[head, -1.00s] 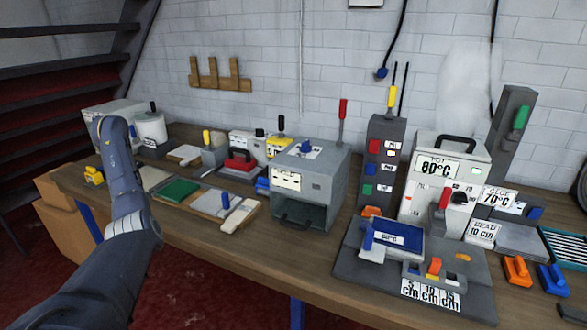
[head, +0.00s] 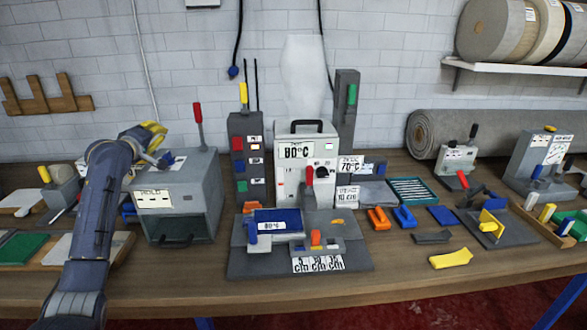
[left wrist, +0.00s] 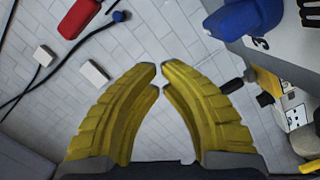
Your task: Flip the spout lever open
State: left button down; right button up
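No lever is marked as the spout lever, so I cannot tell which one it is. A short red-topped lever (head: 309,177) stands at the front of the white 80°C unit (head: 286,150). A taller red-handled lever (head: 198,113) rises behind the grey box (head: 192,192) on the left. My right gripper is out of view.
A grey column with coloured buttons (head: 247,157) stands between the box and the white unit. In front is a dark base with a blue tray (head: 277,219). Orange (head: 378,217) and blue (head: 404,216) clips lie right of it. The front right table edge is fairly clear.

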pick_arm(q)
jog(key=d+h, duration=0.1)
jog(key=d, duration=0.3)
jog(key=d+h, duration=0.1)
jog(key=d, duration=0.3)
jog(key=d+f+m+h, duration=0.1)
jog(key=d, duration=0.2)
jog(key=shift+w+d+h, duration=0.2)
jog(key=shift+d+h, duration=0.1)
jog(key=shift+d, duration=0.1)
jog(key=s+d+f+g+h, duration=0.15)
jog(key=d+h, duration=0.25)
jog(key=d, duration=0.7)
jog(key=m+g+h, duration=0.1)
jog(key=g+h, duration=0.2)
jog(key=h, duration=0.2)
send_near(309, 181)
jog(key=w+a+r, duration=0.3)
jog(key=shift+w+d, duration=0.15)
jog(key=shift+w, duration=0.15)
jog(key=shift+t+y, duration=0.25)
jog(key=shift+y, duration=0.05)
jog(key=shift+x, duration=4.95)
jog(key=shift+s, duration=0.1)
